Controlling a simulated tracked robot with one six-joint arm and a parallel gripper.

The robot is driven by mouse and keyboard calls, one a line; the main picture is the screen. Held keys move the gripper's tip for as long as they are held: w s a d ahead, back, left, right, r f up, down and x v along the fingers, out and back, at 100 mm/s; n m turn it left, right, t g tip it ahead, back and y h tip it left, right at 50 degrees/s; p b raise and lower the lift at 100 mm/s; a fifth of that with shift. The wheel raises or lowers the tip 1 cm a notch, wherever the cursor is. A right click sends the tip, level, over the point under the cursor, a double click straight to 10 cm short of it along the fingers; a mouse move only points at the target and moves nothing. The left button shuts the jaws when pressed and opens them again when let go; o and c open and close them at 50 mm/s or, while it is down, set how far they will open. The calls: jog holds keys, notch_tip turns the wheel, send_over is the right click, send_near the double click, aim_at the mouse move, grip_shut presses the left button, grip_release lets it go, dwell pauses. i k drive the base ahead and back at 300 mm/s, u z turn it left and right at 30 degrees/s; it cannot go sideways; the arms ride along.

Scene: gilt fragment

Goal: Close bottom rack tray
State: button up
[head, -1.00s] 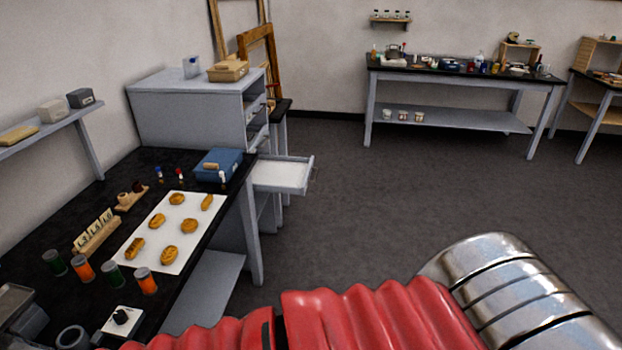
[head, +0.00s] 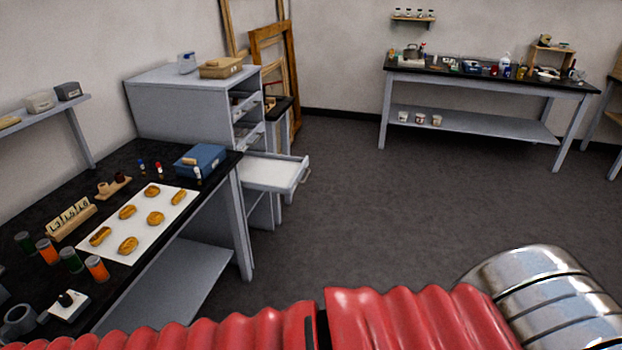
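The bottom rack tray (head: 272,173) is a pale, shallow drawer pulled well out of the grey rack (head: 180,110), with its front and handle facing right. It sits beyond the far end of the black worktable. Higher trays (head: 246,106) show in the rack's open side; how far they stand out is hard to tell. My gripper is not in view. My red ribbed arm sleeve and a silver arm part fill the bottom of the head view, apart from the tray.
The black worktable (head: 50,215) at left holds a white sheet (head: 140,215) with gold pieces, several jars and a blue box (head: 200,160). Wooden frames (head: 275,75) lean behind the rack. A long bench (head: 480,75) stands at the back right. The grey floor (head: 350,210) right of the tray is clear.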

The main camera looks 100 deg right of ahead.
aim_at(281, 174)
jog(key=z, duration=0.05)
jog(key=k, duration=1.2)
jog(key=z, duration=2.55)
jog(key=i, duration=0.95)
jog(key=z, duration=0.05)
